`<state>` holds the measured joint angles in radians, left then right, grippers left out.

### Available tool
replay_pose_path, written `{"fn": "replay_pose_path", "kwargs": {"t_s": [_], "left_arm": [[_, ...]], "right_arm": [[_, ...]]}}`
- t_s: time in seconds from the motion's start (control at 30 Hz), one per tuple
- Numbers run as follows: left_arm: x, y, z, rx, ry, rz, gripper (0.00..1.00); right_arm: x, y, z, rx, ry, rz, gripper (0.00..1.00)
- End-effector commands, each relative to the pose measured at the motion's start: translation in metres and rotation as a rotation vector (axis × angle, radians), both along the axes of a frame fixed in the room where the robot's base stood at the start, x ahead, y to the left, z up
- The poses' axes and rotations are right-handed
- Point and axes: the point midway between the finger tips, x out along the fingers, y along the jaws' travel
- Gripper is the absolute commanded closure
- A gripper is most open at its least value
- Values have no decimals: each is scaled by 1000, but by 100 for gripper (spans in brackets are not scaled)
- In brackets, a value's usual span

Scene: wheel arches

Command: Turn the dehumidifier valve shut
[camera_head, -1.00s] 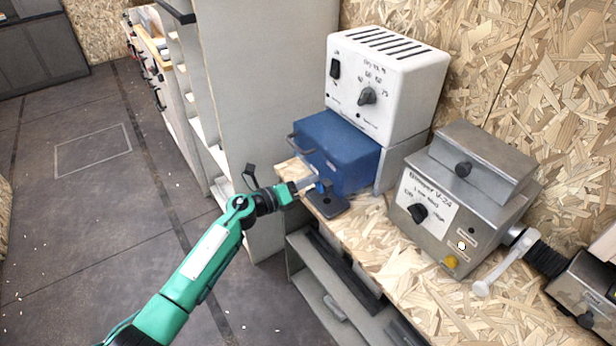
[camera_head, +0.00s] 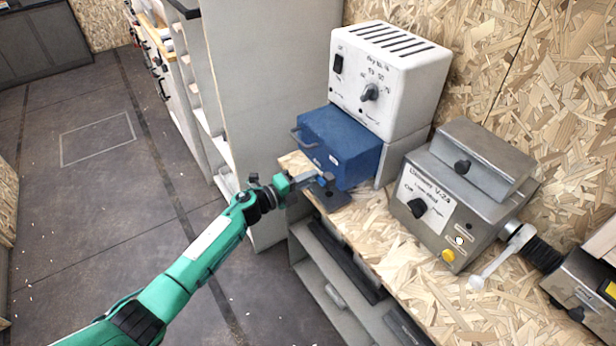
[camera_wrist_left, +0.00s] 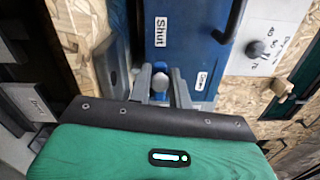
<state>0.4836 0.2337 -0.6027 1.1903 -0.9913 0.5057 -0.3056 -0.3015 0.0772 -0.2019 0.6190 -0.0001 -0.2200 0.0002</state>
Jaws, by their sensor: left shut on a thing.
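The valve shows as a small blue piece with a pale round knob (camera_wrist_left: 160,80) in the left wrist view, in front of a blue box (camera_wrist_left: 185,45) labelled "Shut" on its left. A second, smaller label (camera_wrist_left: 201,81) is too small to read surely. In the head view the blue box (camera_head: 338,146) sits under a white unit, and the valve's dark base (camera_head: 332,198) stands before it. My left gripper (camera_head: 322,180) is shut on the valve; its two grey fingers (camera_wrist_left: 160,90) lie either side of the knob. The valve's exact angle is partly hidden by the fingers.
The white unit (camera_head: 388,80) with a dial stands at the back of the chipboard bench (camera_head: 390,250). A tall grey cabinet (camera_head: 265,90) stands left. Floor at left is open.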

Motion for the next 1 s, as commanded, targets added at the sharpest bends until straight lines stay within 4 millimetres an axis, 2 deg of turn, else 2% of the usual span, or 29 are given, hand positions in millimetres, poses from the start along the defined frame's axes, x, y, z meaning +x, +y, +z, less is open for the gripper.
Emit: {"fn": "replay_pose_path", "kwargs": {"t_s": [0.47, 0.5, 0.6, 0.87, 1.0], "left_arm": [[0, 0, -1, -8, 13, 0, 100], [0, 0, -1, -8, 13, 0, 76], [0, 0, -1, -8, 13, 0, 58], [0, 0, -1, -8, 11, 0, 58], [-4, 7, -2, -6, 12, 1, 58]], "right_arm": [[2, -1, 1, -1, -2, -1, 64], [2, -2, 1, -1, -2, -1, 64], [2, -3, 1, -3, -3, -1, 64], [2, -5, 1, -6, -2, -2, 64], [3, -5, 0, -6, -2, -2, 64]]}}
